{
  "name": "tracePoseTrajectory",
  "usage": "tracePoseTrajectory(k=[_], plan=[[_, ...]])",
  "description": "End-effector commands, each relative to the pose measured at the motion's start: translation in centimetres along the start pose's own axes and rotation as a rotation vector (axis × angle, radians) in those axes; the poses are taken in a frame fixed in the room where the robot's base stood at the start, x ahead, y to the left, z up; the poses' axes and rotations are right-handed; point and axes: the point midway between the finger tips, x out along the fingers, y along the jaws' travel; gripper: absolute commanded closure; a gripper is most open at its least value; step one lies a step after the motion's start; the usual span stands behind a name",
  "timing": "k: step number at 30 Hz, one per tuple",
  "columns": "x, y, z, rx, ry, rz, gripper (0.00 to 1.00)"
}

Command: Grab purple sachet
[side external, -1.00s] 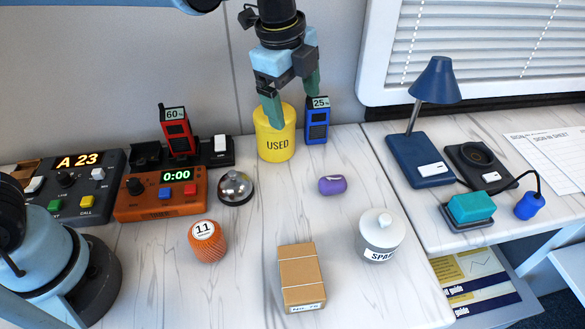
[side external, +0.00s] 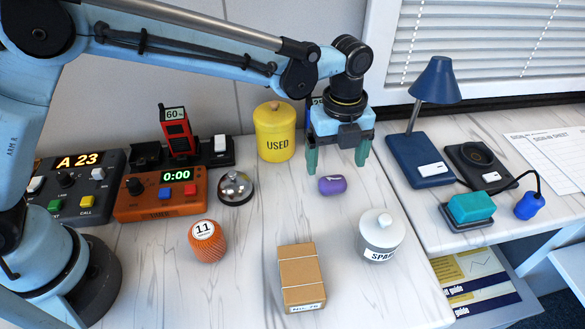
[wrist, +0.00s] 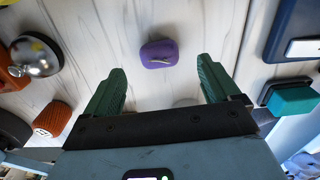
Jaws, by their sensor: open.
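The purple sachet (side external: 332,185) lies on the white marbled tabletop, in front of the yellow canister. In the wrist view the purple sachet (wrist: 159,54) is near the top middle, between the lines of the two fingers and beyond their tips. My gripper (side external: 337,167) has green fingers, points down and is open and empty. In the side view its fingertips appear just above and behind the sachet. In the wrist view my gripper (wrist: 161,80) spans wider than the sachet. I see no contact with it.
A yellow canister (side external: 275,133) stands behind left of the sachet, with a bell (side external: 236,188) to the left. A white lidded jar (side external: 380,237) is front right and a cardboard box (side external: 301,278) in front. A blue radio behind my gripper is mostly hidden. Bare tabletop surrounds the sachet.

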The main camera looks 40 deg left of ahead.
Motion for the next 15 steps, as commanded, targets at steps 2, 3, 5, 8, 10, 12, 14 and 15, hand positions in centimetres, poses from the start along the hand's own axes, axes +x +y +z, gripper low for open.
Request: tracePoseTrajectory(k=[2,3,5,8,10,12,14,15], plan=[[0.4,0.0,0.0,0.000,0.000,0.000,0.11],[0.7,0.0,0.0,-0.001,0.000,0.000,0.11],[1.4,0.0,-0.1,0.000,0.000,0.000,0.11],[2.9,0.1,-0.3,0.000,0.000,0.000,0.11],[3.9,0.1,-0.4,0.000,0.000,0.000,0.11],[4.7,0.1,-0.3,-0.001,0.000,0.000,0.11],[5.1,0.1,-0.3,-0.001,0.000,-0.001,0.11],[5.3,0.1,-0.3,-0.001,0.000,-0.001,0.11]])
